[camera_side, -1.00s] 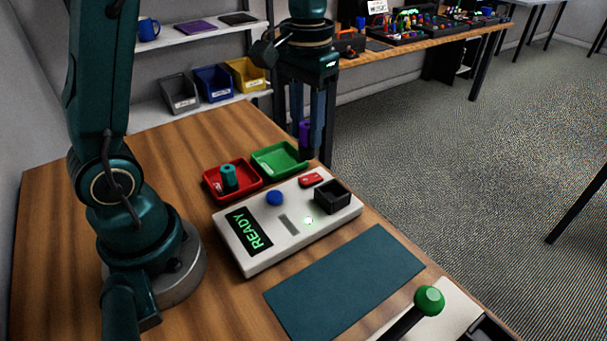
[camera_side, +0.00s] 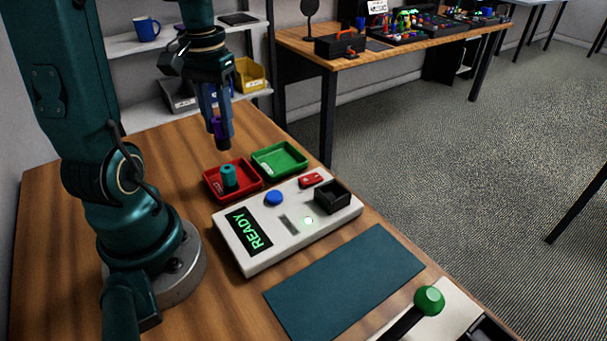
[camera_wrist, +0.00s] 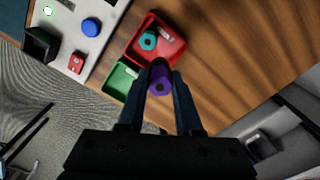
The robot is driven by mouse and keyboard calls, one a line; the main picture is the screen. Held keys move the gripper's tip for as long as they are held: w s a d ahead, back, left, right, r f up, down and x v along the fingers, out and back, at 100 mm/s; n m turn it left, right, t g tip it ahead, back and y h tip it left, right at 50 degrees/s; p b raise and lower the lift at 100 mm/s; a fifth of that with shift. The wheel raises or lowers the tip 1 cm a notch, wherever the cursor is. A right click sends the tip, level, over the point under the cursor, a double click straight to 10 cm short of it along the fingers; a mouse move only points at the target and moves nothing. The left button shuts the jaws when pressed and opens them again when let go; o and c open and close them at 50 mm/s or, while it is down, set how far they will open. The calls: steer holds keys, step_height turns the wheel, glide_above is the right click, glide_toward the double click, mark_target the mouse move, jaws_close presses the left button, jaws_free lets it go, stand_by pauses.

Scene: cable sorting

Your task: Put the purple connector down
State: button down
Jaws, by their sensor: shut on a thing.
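The purple connector (camera_wrist: 160,80) is between my gripper's fingers (camera_wrist: 160,92) in the wrist view. In the side view my gripper (camera_side: 221,140) is shut on the purple connector (camera_side: 215,126), above the wooden table behind the red tray. The red tray (camera_side: 213,189) holds a teal connector (camera_side: 229,175) standing upright. The green tray (camera_side: 290,151) beside it looks empty. Both trays also show in the wrist view, the red tray (camera_wrist: 177,50) and the green tray (camera_wrist: 117,84).
A white test box (camera_side: 262,258) with a READY screen, a blue button (camera_side: 274,198) and a black socket block (camera_side: 338,197) stands in front of the trays. A teal mat (camera_side: 345,280) lies in front of it. A shelf with bins (camera_side: 250,75) is behind.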

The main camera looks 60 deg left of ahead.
steer(key=shift+n, duration=0.4)
steer(key=shift+s+a+f, duration=0.15)
steer(key=shift+s+f, duration=0.05)
steer(key=shift+f, duration=1.15)
steer(key=shift+s+a+f, duration=0.2)
steer(key=shift+s+f, duration=0.05)
steer(key=shift+f, duration=1.1)
steer(key=shift+s+a+f, duration=0.15)
steer(key=shift+s+f, duration=0.05)
steer(key=shift+f, duration=1.15)
steer(key=c, duration=0.6)
jaws_free()
steer(key=shift+f, duration=0.1)
step_height(320, 180, up, 11)
steer(key=d+m+t, duration=0.2)
steer(key=d, duration=0.4)
steer(key=d+r+m+t, duration=0.1)
steer(key=d+m, duration=0.2)
steer(key=d, duration=0.2)
steer(key=s+d+m+t, duration=0.1)
steer(key=d+m+t, duration=0.1)
steer(key=d, duration=0.4)
steer(key=shift+d+r+t, duration=0.25)
steer(key=shift+d+t, duration=0.05)
steer(key=shift+d, duration=0.05)
